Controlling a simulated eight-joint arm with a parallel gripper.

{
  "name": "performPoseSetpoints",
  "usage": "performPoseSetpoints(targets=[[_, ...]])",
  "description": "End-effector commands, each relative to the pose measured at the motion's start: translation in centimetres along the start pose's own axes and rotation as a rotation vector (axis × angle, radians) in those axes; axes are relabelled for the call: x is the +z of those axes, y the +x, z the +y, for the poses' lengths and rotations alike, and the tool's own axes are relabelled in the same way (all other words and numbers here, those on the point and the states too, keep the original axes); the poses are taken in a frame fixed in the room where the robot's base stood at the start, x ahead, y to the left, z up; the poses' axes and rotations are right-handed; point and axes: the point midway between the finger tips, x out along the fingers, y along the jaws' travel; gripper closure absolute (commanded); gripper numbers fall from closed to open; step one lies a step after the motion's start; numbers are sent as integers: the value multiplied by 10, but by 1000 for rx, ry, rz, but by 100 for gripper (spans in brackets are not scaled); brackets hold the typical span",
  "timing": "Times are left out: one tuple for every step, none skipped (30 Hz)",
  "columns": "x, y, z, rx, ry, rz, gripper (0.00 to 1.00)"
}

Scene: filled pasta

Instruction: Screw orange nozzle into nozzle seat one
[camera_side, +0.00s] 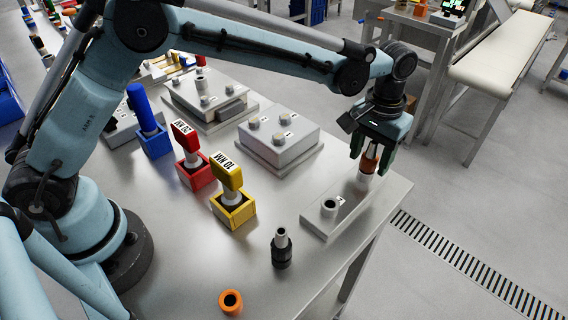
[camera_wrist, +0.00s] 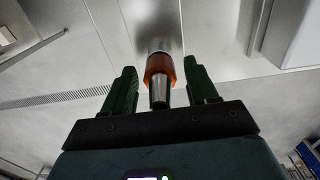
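The orange nozzle (camera_side: 370,160) is upright between the fingers of my gripper (camera_side: 369,158) at the right end of the table. In the wrist view the nozzle (camera_wrist: 160,68) has an orange collar and a metal tip. It lies between the two dark green fingers of my gripper (camera_wrist: 162,88), with a visible gap on each side, so the gripper is open around it. A pale cylindrical seat (camera_side: 363,182) is directly under the nozzle; how deeply they join is hidden. A second seat (camera_side: 329,207) with a dark hole stands empty on the same grey block (camera_side: 318,226).
A black nozzle (camera_side: 281,250) with a metal tip and an orange ring-shaped part (camera_side: 231,301) stand at the front. Yellow (camera_side: 233,209), red (camera_side: 196,172) and blue (camera_side: 154,142) holders stand left. A grey box (camera_side: 280,140) lies behind. The table's right edge is close.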

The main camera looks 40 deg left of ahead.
Motion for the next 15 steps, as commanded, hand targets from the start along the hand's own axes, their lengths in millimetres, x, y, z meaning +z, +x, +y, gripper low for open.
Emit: performPoseSetpoints(targets=[[0,0,0,0,0,0,51],[0,0,0,0,1,0,55],[0,0,0,0,1,0,61],[0,0,0,0,1,0,66],[0,0,0,0,1,0,70],[0,0,0,0,1,0,77],[0,0,0,0,1,0,81],[0,0,0,0,1,0,86],[0,0,0,0,1,0,92],[0,0,0,0,1,0,97],[0,0,0,0,1,0,100],[0,0,0,0,5,0,100],[0,0,0,0,13,0,100],[0,0,0,0,28,0,100],[0,0,0,0,60,0,100]])
